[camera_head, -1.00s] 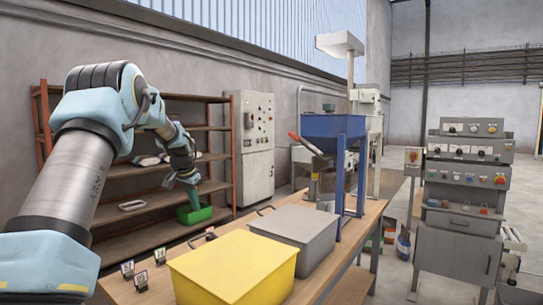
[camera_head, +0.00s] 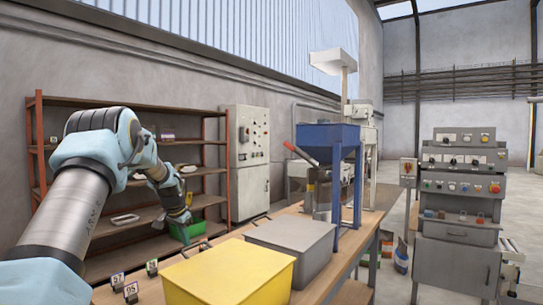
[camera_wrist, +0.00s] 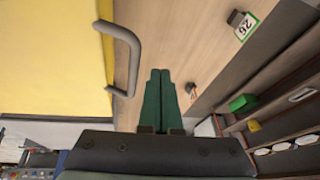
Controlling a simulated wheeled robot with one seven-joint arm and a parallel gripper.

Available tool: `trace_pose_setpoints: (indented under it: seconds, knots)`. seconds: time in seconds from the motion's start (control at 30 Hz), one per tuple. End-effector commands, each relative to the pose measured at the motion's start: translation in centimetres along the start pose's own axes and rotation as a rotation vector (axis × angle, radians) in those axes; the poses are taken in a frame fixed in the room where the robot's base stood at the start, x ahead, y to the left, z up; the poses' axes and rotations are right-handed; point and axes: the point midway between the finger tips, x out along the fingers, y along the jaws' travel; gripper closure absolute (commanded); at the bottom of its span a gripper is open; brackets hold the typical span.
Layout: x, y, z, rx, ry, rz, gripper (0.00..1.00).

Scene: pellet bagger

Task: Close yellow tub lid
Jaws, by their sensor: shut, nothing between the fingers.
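The yellow tub (camera_head: 228,280) stands at the front of the wooden bench. Its lid looks flat and down on the tub; whether it is fully seated I cannot tell. In the wrist view the yellow lid (camera_wrist: 50,60) fills the left side, with a grey bar handle (camera_wrist: 134,50) along its edge. My gripper (camera_wrist: 160,74) has its green fingers shut together, empty, to the right of the handle and apart from it. In the head view my gripper is at the bench's left side, beyond the tub, its fingertips hard to make out against a green bin.
A grey tub (camera_head: 290,240) stands just behind the yellow one. Small number tags (camera_head: 130,291) stand along the bench's left edge. The green bin (camera_head: 190,233) is on the shelf rack (camera_head: 37,150) beyond. A blue hopper (camera_head: 328,140) rises at the bench's far end.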

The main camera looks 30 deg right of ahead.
Motion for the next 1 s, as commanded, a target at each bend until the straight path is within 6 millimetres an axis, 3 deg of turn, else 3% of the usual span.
trace_pose_setpoints:
  seconds: [0.33,0.7,1.0]
  knots:
    - [-1.0,0.0,0.0,0.000,0.001,-0.001,1.00]
    - [-7.8,0.0,0.0,0.000,0.003,-0.003,1.00]
    - [-10.8,0.1,0.5,-0.010,-0.005,-0.001,1.00]
